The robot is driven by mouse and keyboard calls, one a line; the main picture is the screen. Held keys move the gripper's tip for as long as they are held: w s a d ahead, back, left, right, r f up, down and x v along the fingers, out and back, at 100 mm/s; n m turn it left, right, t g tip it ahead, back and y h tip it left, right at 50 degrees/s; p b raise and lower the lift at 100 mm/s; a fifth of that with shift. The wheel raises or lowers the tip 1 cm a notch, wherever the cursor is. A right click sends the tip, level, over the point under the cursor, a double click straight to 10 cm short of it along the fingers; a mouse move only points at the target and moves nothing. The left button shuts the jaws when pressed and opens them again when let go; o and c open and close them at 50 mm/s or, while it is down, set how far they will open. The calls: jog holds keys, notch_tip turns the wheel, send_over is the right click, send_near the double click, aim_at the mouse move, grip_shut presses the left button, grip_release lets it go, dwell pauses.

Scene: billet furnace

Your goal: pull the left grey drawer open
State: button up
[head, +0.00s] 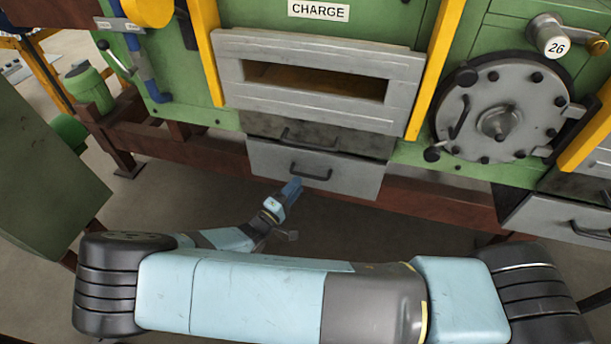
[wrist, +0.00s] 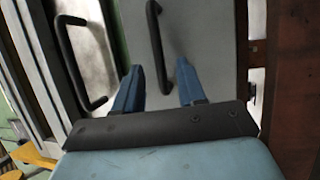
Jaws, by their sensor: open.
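The left grey drawer (head: 262,160) sits low under the furnace's CHARGE opening, with a dark bar handle (head: 311,172) across its front. I cannot tell whether it is fully shut. My gripper (head: 293,187) is just in front of the drawer's lower front, below and left of the handle. In the wrist view its two blue fingers (wrist: 160,66) are apart and empty. There the drawer front (wrist: 208,35) fills the middle, and the dark drawer handle (wrist: 153,35) runs into the gap between the fingers. I cannot tell how deep the handle lies between them.
A darker panel (head: 360,143) with its own handle (head: 300,141) lies directly above the drawer. Another grey drawer (head: 550,215) is at the far right, below a round grey hatch (head: 500,122). A brown beam (head: 430,197) runs along the furnace base. Floor is clear in front.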

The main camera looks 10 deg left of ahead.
aim_at(306, 174)
jog(key=shift+x, duration=2.9)
jog(key=shift+c, duration=0.5)
grip_shut()
jog(key=shift+s, duration=0.1)
